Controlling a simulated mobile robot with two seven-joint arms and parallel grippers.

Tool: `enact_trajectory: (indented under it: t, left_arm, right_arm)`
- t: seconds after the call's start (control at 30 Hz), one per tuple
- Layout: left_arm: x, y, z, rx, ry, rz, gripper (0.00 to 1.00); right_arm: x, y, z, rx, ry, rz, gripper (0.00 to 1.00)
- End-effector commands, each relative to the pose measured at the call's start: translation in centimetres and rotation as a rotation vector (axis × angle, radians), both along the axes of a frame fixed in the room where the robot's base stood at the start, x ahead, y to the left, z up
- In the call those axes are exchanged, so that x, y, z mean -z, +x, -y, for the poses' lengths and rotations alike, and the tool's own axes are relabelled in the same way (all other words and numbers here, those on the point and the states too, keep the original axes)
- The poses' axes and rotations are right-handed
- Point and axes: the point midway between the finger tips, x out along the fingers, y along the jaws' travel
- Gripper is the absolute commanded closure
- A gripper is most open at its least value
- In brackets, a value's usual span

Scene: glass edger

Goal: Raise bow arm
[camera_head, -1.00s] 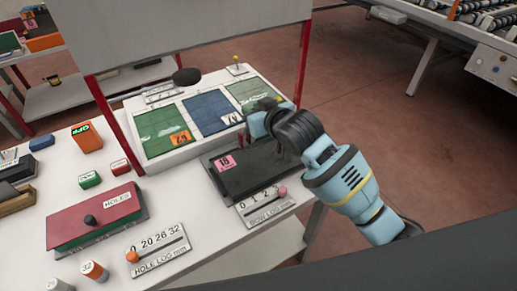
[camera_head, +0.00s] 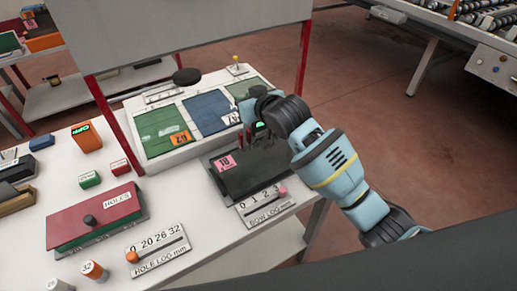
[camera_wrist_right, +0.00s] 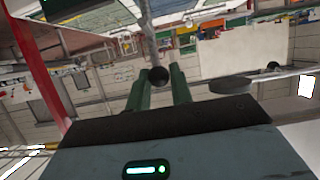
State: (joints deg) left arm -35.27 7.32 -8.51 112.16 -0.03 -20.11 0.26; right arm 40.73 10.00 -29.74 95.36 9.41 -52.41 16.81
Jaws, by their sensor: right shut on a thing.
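My right gripper (camera_head: 247,108) is over the back of the bow station on the bench, its fingertips mostly hidden in the head view by its own wrist. In the right wrist view, its two green fingers (camera_wrist_right: 158,88) are shut around a grey rod with a black ball (camera_wrist_right: 158,76) at its end, which looks like the bow arm. The dark bow station (camera_head: 243,172) carries a pink tag marked 18 (camera_head: 227,162). The bow log slider (camera_head: 265,204), with a pink knob (camera_head: 282,190), lies in front of it. My left gripper is not in view.
Green and blue panels (camera_head: 208,112) lie behind the station. A grey board (camera_head: 190,35) on red posts (camera_head: 304,60) stands over the bench. A dark disc (camera_head: 186,76) is near it. The red holes box (camera_head: 95,218) sits left. Open floor (camera_head: 400,150) lies right.

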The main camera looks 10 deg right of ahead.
Motion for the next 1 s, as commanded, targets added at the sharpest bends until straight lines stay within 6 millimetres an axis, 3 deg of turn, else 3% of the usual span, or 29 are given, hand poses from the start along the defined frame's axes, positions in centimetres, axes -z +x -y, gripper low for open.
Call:
enact_trajectory:
  t: [1.0]
  left_arm:
    - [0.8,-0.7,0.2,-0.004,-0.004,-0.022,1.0]
  right_arm:
    - [0.5,3.0,-1.1,0.0,-0.002,-0.005,0.93]
